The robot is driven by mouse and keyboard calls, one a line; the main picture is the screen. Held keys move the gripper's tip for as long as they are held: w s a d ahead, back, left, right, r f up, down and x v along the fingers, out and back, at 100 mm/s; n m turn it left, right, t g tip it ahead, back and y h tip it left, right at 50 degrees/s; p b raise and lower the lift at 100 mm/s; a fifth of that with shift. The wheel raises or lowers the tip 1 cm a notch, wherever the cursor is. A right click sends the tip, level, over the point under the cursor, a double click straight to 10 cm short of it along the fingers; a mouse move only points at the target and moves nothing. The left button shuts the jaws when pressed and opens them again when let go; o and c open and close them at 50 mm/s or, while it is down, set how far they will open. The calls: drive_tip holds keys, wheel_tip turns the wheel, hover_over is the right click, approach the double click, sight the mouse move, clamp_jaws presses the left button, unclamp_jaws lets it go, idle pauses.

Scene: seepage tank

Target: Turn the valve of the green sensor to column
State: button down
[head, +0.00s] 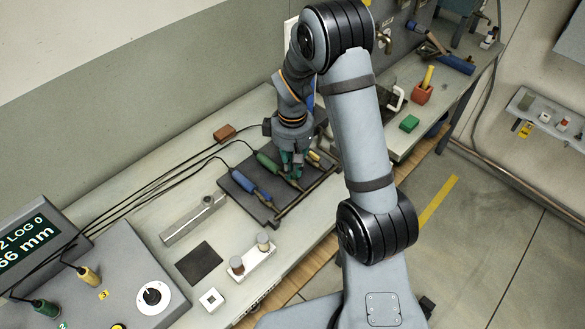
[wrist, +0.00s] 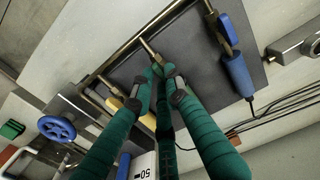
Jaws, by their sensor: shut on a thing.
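The green sensor (head: 267,161) lies on a dark plate (head: 233,191) between a blue sensor (head: 246,183) and a yellow one (head: 314,156). My gripper (head: 291,172) has teal fingers and is low over the brass-fitting end of the green sensor. In the wrist view my gripper (wrist: 163,80) is shut at the end of a brass branch pipe (wrist: 151,48). The fingertips cover the green sensor's valve, so its handle angle cannot be seen. The blue sensor (wrist: 238,74) also shows in the wrist view, with a blue valve handle (wrist: 228,29).
Black cables run from the sensors to a grey console (head: 100,285) at lower left. A metal bar (head: 192,220), a dark square (head: 199,263) and a white holder (head: 251,260) lie left and in front of the plate. A blue handwheel (wrist: 57,127) is near the pipes.

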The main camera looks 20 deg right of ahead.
drive_tip(key=shift+n, duration=0.3)
drive_tip(key=c, duration=1.8)
unclamp_jaws()
drive_tip(key=shift+a, duration=0.1)
drive_tip(key=shift+o, duration=0.3)
drive_tip(key=shift+r, duration=0.1)
drive_tip(key=shift+w+r, duration=0.1)
drive_tip(key=shift+r, duration=0.25)
wheel_tip(320, 180, up, 11)
wheel_tip(320, 180, down, 12)
drive_tip(key=shift+r, duration=0.1)
